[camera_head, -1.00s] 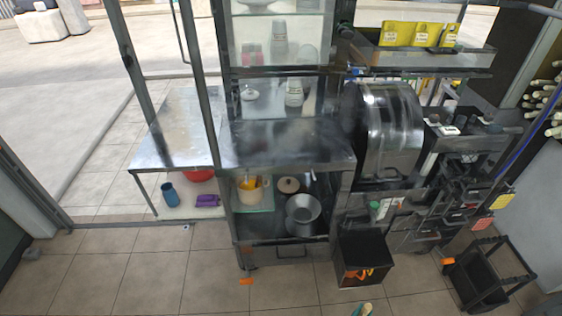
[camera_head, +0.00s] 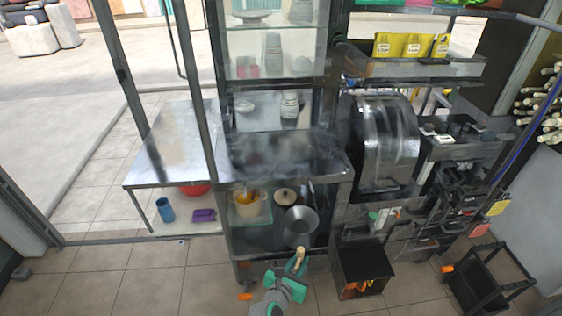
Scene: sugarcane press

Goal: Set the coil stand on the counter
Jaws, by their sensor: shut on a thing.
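My gripper (camera_head: 297,266), with teal-green parts, is at the bottom middle of the head view. It is shut on a small tan object (camera_head: 300,254), which points up and away from me. This may be the coil stand, but it is too small to tell. The gripper shows in front of the lower shelf, below the steel counter (camera_head: 270,160) in the picture. The counter top looks bare and dark, with a glass-fronted cabinet above it.
A steel side table (camera_head: 165,160) stands left, behind a frame post. A pot (camera_head: 247,204) and a steel funnel-like bowl (camera_head: 297,226) sit on the lower shelf. A black bin (camera_head: 362,270) and the press drum (camera_head: 385,145) are right. A black rack (camera_head: 487,275) stands on the floor.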

